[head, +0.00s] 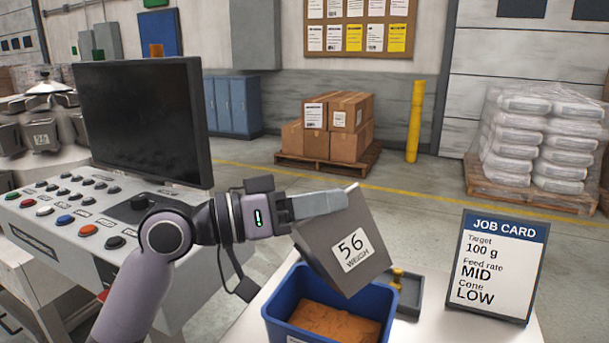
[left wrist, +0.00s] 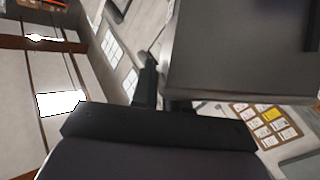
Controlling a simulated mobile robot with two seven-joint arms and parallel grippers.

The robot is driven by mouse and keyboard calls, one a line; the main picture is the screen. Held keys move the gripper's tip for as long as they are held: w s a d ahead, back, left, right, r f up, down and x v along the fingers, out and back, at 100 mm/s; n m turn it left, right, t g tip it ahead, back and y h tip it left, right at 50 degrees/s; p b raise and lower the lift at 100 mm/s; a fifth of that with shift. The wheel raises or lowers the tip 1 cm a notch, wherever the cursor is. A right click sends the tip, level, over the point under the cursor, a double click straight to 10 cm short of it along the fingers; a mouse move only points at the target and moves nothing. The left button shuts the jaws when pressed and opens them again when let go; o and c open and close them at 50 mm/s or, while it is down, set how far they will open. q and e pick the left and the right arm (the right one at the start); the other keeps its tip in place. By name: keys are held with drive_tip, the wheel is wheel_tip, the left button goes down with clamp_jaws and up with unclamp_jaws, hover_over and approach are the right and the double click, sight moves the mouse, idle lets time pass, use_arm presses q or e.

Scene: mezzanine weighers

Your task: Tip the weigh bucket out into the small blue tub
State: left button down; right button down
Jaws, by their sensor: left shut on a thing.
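My left gripper (head: 322,205) is shut on the bucket's upper edge. The tub stands on the white table and holds orange-brown material (head: 335,322). The bucket's inside is hidden in the head view. In the left wrist view the grey bucket (left wrist: 235,55) fills the upper right, beside a dark finger. My right gripper is in neither view.
A job card (head: 498,265) stands on the table at right, reading target 100 g. A small grey tray (head: 410,297) with a yellow-brown piece is behind the tub. A control panel (head: 75,222) with a dark monitor (head: 145,120) is at left.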

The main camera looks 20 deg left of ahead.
use_arm(q)
drive_tip(key=d+m+y+p, duration=0.1)
drive_tip(key=p, duration=0.1)
drive_tip(key=d+m+g+y+p, duration=0.1)
drive_tip(key=d+m+p, duration=0.1)
drive_tip(key=p, duration=0.1)
drive_tip(key=shift+s+r+y+p, duration=0.2)
drive_tip(key=shift+y+p, duration=0.1)
drive_tip(key=shift+d+f+g+p, duration=0.2)
drive_tip(key=shift+g+p, duration=0.1)
drive_tip(key=shift+d+f+m+y, duration=0.45)
drive_tip(key=shift+d+m+y, duration=0.2)
drive_tip(key=shift+m+y, duration=0.15)
drive_tip(key=shift+g, duration=0.3)
drive_tip(key=shift+s, duration=0.1)
